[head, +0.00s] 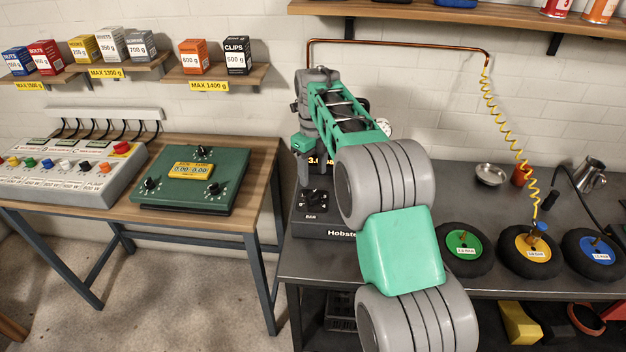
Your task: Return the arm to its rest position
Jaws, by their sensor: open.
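My arm reaches from the bottom of the head view up and to the left over the dark workbench (500,287). It is bent, with its far end near the back wall. My gripper (305,172) hangs downward there, in front of a dark unit (322,226) marked "BAR" and "Hobste…". My forearm partly hides that unit and its lit display. The gripper is small in the view; its jaws look open, and I see nothing held between them. I cannot tell whether it touches the unit.
Three small wheels (463,253) lie on the bench at right, a yellow coiled hose (503,117) hanging over the middle one. A metal bowl (490,175) and jug (589,175) stand behind. A wooden table (262,160) at left holds a green panel (192,180) and a grey switch box (70,180).

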